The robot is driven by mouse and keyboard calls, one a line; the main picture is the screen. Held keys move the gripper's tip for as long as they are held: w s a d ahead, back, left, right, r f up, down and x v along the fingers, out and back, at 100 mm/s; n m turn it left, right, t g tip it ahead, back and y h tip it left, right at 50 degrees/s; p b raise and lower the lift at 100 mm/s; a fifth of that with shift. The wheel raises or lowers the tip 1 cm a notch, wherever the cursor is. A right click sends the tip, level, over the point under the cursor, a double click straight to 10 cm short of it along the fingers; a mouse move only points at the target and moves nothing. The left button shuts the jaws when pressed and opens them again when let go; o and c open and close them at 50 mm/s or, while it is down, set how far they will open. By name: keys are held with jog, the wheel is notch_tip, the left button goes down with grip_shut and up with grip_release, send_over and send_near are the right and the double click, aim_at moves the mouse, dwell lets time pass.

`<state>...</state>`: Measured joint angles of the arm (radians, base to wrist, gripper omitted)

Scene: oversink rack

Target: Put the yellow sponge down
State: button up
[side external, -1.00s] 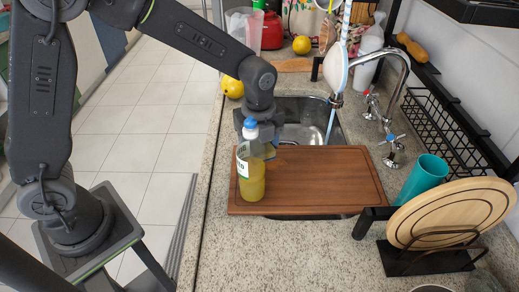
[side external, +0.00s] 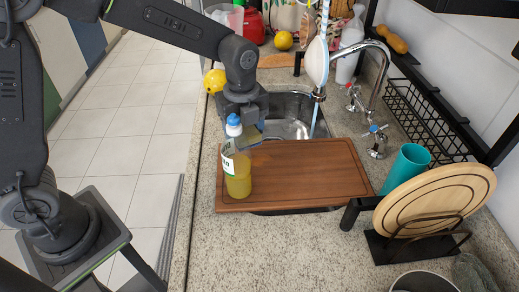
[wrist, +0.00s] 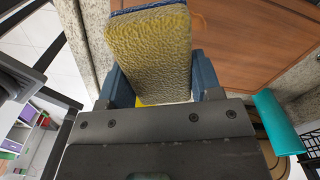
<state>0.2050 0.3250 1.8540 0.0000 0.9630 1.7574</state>
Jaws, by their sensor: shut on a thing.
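The yellow sponge (wrist: 148,50) has a rough yellow face and a blue edge; it fills the upper middle of the wrist view. My gripper (wrist: 160,88) is shut on it, with a blue finger on either side. In the side view my gripper (side external: 250,124) is above the left part of the wooden board (side external: 310,180), behind a bottle. The sponge is largely hidden there by the bottle and the fingers. The gap between sponge and board is hard to judge.
A bottle of yellow liquid with a blue cap (side external: 236,165) stands on the board's left end, close to my gripper. The sink (side external: 290,115) and tap (side external: 380,75) lie behind. A teal cup (side external: 406,167) and a round wooden board (side external: 435,200) stand right. The board's middle and right are clear.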

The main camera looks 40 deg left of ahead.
jog(key=w+d+r, duration=0.2)
jog(key=w+r, duration=0.1)
jog(key=w, duration=0.3)
send_over(307, 177)
notch_tip(307, 177, down, 7)
jog(key=shift+r, duration=0.1)
jog(key=shift+f, duration=2.05)
jog(key=shift+f, duration=0.15)
jog(key=o, duration=0.8)
notch_tip(307, 177, up, 12)
jog(key=shift+r, duration=0.15)
